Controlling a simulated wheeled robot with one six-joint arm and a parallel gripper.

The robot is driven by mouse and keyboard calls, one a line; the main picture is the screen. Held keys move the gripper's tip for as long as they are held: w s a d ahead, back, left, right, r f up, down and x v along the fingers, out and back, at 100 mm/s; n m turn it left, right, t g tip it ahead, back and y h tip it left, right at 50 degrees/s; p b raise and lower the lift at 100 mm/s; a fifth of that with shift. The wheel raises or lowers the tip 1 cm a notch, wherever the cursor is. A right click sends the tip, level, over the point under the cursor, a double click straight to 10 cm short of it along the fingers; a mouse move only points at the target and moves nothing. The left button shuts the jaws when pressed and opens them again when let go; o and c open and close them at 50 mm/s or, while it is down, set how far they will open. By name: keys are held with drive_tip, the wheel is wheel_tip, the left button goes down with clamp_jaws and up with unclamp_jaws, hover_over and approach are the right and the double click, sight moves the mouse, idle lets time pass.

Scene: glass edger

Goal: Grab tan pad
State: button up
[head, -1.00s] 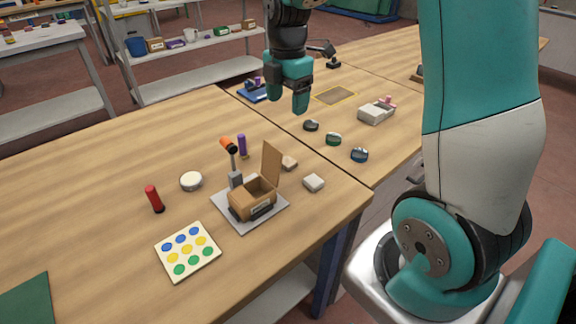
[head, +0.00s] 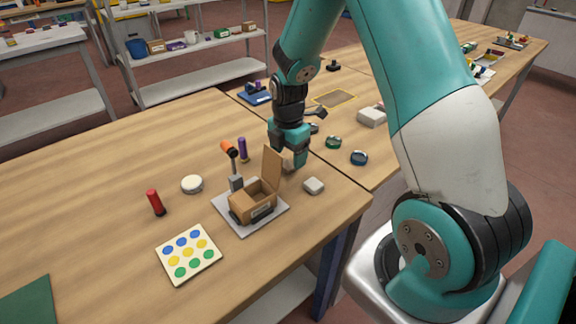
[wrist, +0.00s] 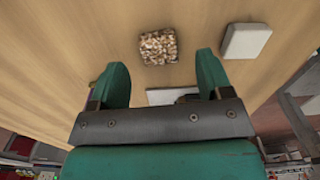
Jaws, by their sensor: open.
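The tan pad (wrist: 157,46) is a small, mottled brown-and-cream block lying on the wood table in the wrist view. It sits just beyond my fingertips, roughly centred between them. In the head view it is hidden behind my gripper and the upright flap of the cardboard box. My gripper (head: 289,157) points down just behind the box, low over the table. In the wrist view my gripper (wrist: 162,72) has its two teal fingers wide apart, with nothing between them.
A white pad (head: 314,186) lies close by on the right; it also shows in the wrist view (wrist: 246,40). The open cardboard box (head: 240,209) stands on a grey plate (head: 244,231) in front. A purple cylinder (head: 242,149) stands to the left.

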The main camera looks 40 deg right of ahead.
sight(288, 164)
drive_tip(key=shift+f, duration=1.55)
drive_tip(key=c, duration=1)
drive_tip(key=shift+r, duration=0.1)
